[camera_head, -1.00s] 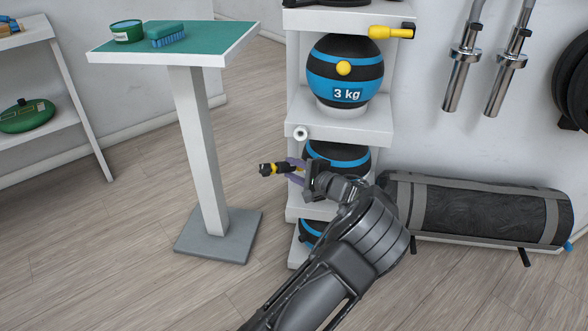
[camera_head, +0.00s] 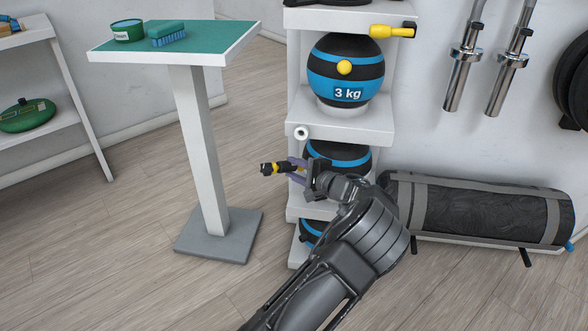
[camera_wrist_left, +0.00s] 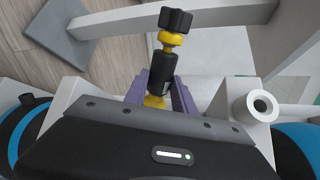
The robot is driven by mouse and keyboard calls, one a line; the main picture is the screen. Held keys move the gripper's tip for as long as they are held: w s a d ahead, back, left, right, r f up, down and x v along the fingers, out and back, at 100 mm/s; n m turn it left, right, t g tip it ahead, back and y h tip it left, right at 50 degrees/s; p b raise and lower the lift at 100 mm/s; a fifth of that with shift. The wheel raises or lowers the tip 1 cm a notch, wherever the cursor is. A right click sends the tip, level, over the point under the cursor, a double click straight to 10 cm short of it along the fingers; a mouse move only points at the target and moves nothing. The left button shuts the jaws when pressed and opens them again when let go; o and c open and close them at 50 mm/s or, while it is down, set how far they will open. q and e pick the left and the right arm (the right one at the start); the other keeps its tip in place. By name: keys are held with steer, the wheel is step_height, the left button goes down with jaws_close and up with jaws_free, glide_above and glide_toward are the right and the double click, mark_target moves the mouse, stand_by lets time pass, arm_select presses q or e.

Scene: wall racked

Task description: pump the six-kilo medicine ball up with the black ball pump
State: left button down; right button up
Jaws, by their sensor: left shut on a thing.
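My left gripper (camera_head: 297,170) is shut on the black ball pump (camera_head: 276,168), a black tool with yellow bands. In the left wrist view the pump (camera_wrist_left: 162,68) stands up between the purple fingers (camera_wrist_left: 160,98), its black knob at the far end. The gripper is in front of the rack's middle shelf. A black and blue medicine ball (camera_head: 338,155) sits there, partly hidden by my gripper and arm. Another black and blue ball (camera_head: 312,231) is below, mostly hidden. Neither of these two shows a readable weight. My right gripper is not in view.
The rack (camera_head: 345,126) holds a 3 kg ball (camera_head: 346,72). A yellow tool (camera_head: 392,31) with a black end is above it, and a white tube end (camera_head: 301,132) sticks out at the shelf edge. A green-topped stand (camera_head: 205,42) is left; open floor lies between.

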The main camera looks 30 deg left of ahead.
arm_select(q)
steer(key=shift+w+d, duration=0.15)
steer(key=shift+w, duration=0.25)
stand_by(0.4)
steer(key=shift+s, duration=0.15)
steer(key=shift+s+a+r, duration=0.1)
steer(key=shift+s+a, duration=0.15)
steer(key=shift+s, duration=0.1)
steer(key=shift+w, duration=0.1)
stand_by(0.3)
steer(key=shift+w+d+b, duration=0.25)
steer(key=shift+w+b, duration=0.15)
steer(key=shift+b, duration=0.05)
stand_by(1.1)
steer(key=shift+s, duration=0.15)
steer(key=shift+s+a, duration=0.25)
steer(key=shift+s, duration=0.1)
stand_by(0.4)
